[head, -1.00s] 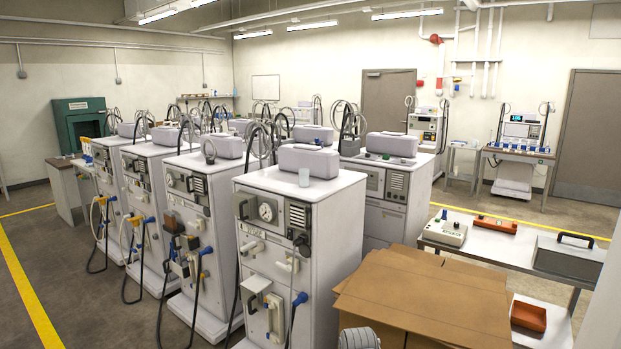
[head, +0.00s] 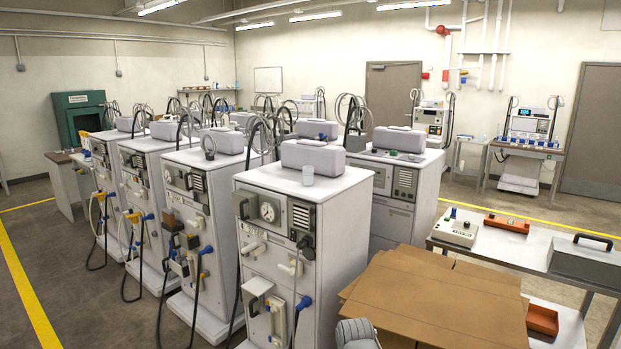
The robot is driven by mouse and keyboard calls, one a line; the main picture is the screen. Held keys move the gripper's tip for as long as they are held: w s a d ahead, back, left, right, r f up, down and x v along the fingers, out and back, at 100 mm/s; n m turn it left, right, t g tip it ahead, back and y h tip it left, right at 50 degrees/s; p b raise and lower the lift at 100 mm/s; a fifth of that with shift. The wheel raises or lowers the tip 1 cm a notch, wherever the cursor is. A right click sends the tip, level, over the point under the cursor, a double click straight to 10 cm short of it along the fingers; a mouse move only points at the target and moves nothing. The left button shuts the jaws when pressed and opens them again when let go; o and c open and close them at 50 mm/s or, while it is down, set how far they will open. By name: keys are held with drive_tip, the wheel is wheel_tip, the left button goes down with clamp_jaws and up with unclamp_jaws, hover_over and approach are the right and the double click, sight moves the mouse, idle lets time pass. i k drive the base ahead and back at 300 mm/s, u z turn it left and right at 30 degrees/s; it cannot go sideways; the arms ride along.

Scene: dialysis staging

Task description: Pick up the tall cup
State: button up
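My gripper is not identifiable in the head view, and nothing touches the cup.
Several similar machines stand in rows to the left and behind. Flattened cardboard (head: 435,295) lies at the front right. Beside it, a metal table (head: 480,240) holds an orange tray (head: 506,224) and a dark-handled case (head: 582,258). Open floor shows at left.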

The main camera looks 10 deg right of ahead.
sight(308, 172)
drive_tip(key=u, duration=0.05)
drive_tip(key=k, duration=0.65)
drive_tip(key=u, duration=0.25)
drive_tip(key=i, duration=0.5)
drive_tip(key=u, duration=0.45)
drive_tip(key=i, duration=1.3)
drive_tip(key=z, duration=0.5)
